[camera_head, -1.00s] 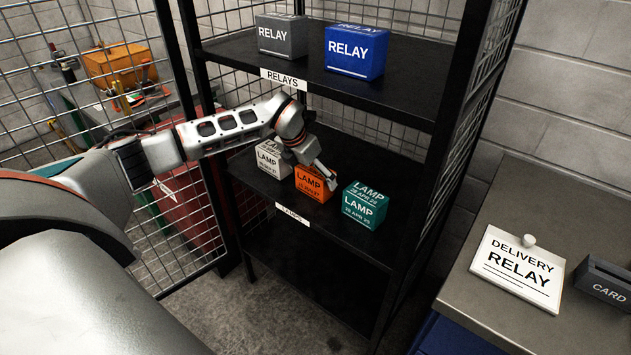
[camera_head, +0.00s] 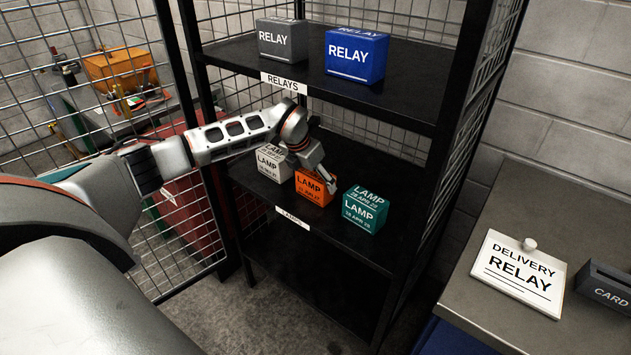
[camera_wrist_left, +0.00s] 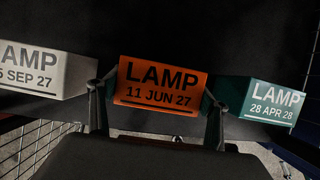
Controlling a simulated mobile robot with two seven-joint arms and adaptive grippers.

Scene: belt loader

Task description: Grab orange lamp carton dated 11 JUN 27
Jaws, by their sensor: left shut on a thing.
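The orange lamp carton (camera_head: 312,190) stands on the lower shelf between two other lamp cartons. In the left wrist view the orange carton (camera_wrist_left: 160,82) reads LAMP 11 JUN 27. My left gripper (camera_head: 326,183) is at this carton. In the left wrist view the fingers of the left gripper (camera_wrist_left: 157,100) press on its left and right sides, shut on it. The carton still appears to rest on the shelf. My right gripper is not in view.
A white lamp carton (camera_head: 273,163) stands left of the orange one, a teal lamp carton (camera_head: 364,209) right of it. The upper shelf (camera_head: 400,96) above holds a grey relay carton (camera_head: 281,39) and a blue one (camera_head: 355,53). A counter (camera_head: 568,225) is at right.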

